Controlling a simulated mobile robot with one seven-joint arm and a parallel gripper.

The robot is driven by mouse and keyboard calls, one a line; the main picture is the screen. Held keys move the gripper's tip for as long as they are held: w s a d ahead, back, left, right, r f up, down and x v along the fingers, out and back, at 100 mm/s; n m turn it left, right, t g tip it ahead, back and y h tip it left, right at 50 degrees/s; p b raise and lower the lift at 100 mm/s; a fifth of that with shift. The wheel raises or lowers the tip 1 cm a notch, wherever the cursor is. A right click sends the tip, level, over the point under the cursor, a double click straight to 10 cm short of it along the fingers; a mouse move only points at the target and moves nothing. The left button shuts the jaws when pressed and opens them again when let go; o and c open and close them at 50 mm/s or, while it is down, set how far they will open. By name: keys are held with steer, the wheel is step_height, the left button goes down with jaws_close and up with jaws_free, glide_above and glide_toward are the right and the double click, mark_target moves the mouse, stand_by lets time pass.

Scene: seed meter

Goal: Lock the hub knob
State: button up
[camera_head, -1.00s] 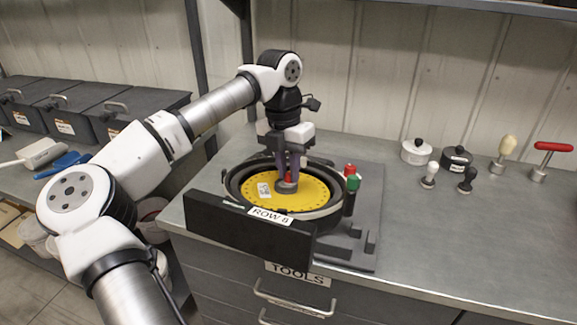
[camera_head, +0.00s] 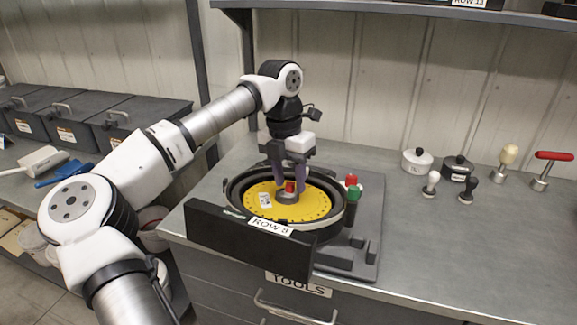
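The seed meter (camera_head: 345,208) stands on the bench, with a black round housing and a front plate labelled ROW 8. A yellow seed disc (camera_head: 318,203) with a ring of small holes lies in the housing. The hub knob (camera_head: 290,187), with a red part on a grey base, is at the disc's centre. My gripper (camera_head: 289,184) points straight down over the hub, its purple-grey fingers on either side of the red knob. The fingers partly hide the knob, and I cannot tell whether they touch it.
A red knob (camera_head: 351,179) and a green knob (camera_head: 354,191) stand at the housing's right side. White and black lidded pots (camera_head: 417,160), small stamp-like handles (camera_head: 431,184) and a red T-handle tool (camera_head: 553,156) stand at the back right. The bench's right front is clear.

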mark_target(284, 190)
step_height(284, 190, up, 14)
steer(key=w+a+b, duration=0.1)
steer(key=shift+f, duration=0.2)
